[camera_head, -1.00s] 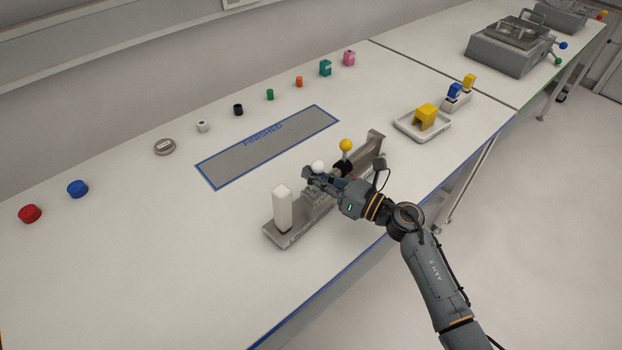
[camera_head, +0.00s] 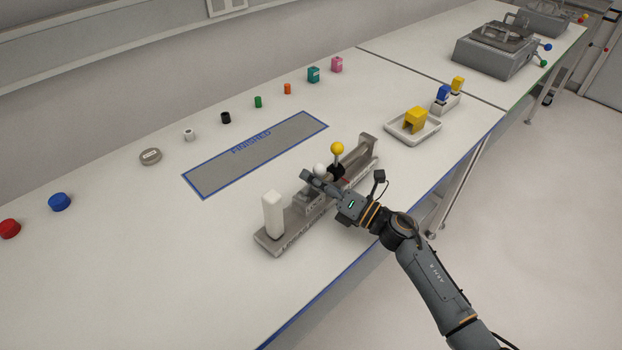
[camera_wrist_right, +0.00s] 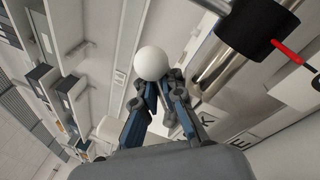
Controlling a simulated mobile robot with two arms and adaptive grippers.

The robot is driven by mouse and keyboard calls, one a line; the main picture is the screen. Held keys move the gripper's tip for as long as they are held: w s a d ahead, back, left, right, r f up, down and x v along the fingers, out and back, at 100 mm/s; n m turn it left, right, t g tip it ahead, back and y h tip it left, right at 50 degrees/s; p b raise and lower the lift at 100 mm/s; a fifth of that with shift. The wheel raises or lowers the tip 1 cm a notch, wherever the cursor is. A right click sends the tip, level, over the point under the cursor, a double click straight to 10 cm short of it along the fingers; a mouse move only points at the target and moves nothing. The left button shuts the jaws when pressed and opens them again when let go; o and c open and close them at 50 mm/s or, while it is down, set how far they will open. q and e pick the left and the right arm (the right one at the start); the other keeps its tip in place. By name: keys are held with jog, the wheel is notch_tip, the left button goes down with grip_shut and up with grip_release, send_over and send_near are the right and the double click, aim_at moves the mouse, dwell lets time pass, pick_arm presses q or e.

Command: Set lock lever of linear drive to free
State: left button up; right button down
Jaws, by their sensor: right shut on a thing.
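The linear drive (camera_head: 268,240) is a long grey rail with lettering, near the table's front edge. A white upright block (camera_head: 272,213) stands at its left end. A lever with a white ball knob (camera_head: 319,169) is near its middle, left of a yellow ball knob (camera_head: 337,148) on a black base. My right gripper (camera_head: 311,179) is shut on the white-knobbed lever. In the right wrist view the white ball (camera_wrist_right: 151,63) sits just beyond the closed fingertips (camera_wrist_right: 160,90); the lever's stem is mostly hidden by the fingers. My left gripper is not in view.
A grey FINISHED mat (camera_head: 255,155) lies behind the drive. A white tray (camera_head: 432,127) with a yellow block (camera_head: 415,119) is to the right. Several small coloured items line the back. In the right wrist view a black cylinder with a red pin (camera_wrist_right: 258,25) is close by.

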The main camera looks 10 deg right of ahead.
jog(key=shift+r, duration=0.1)
dwell(0.3)
jog(key=c, duration=1.5)
grip_release()
jog(key=shift+o, duration=0.2)
jog(key=shift+f, duration=0.2)
jog(key=shift+s, duration=0.1)
jog(key=shift+r+v, duration=0.1)
jog(key=shift+v, duration=1.85)
jog(key=shift+r+v, duration=0.15)
jog(key=shift+v, duration=1.8)
jog(key=shift+d, duration=0.1)
